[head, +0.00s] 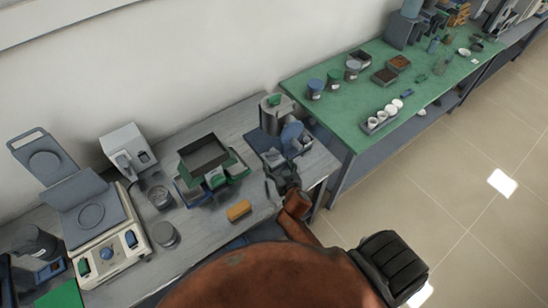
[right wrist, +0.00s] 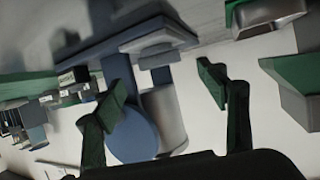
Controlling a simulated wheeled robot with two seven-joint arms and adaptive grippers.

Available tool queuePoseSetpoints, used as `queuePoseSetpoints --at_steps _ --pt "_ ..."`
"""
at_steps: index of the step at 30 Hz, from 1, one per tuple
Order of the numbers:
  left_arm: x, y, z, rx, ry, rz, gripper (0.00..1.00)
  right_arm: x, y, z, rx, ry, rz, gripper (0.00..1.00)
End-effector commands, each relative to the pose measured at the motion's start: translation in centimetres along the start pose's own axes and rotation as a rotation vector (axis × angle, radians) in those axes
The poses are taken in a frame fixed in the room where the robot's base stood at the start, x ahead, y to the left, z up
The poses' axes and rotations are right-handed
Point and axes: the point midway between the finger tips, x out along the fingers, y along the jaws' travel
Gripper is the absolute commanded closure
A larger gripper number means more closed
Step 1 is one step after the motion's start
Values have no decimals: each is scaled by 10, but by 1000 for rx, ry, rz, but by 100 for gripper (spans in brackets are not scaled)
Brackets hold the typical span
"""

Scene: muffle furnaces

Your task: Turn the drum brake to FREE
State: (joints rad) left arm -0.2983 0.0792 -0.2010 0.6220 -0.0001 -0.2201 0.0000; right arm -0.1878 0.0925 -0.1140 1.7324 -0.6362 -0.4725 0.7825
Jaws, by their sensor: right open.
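A drum device stands on the grey bench in the head view, with a grey cylinder (head: 272,118) topped in green and a blue round part (head: 292,133) beside it. In the right wrist view the blue disc (right wrist: 134,134) and a pale grey cylinder (right wrist: 166,112) lie between and beyond my fingers. I cannot make out a brake lever or a FREE mark. My right gripper (head: 284,178) is just in front of the device, open and empty; its green-lit fingers (right wrist: 165,100) also show in the right wrist view. My left gripper is out of view.
To the left on the grey bench are a tray stack (head: 205,153), a yellow-orange block (head: 239,210), a round tin (head: 165,235) and a balance-like machine (head: 100,255). A green table (head: 345,115) with cups and trays adjoins on the right. Open floor lies at right.

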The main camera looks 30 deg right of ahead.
Motion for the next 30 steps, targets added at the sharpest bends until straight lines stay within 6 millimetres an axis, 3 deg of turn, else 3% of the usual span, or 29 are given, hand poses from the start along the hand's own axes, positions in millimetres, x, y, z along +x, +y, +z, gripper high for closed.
queuePoseSetpoints --at_steps 6,12,22,30 --pt "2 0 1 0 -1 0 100 36 0 0 -1 0 1 33" --pt "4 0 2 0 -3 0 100 55 0 0 -1 0 1 33" --pt "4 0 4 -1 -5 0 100 58 1 0 0 -1 1 33" --pt "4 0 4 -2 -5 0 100 58 1 0 0 -1 1 52"
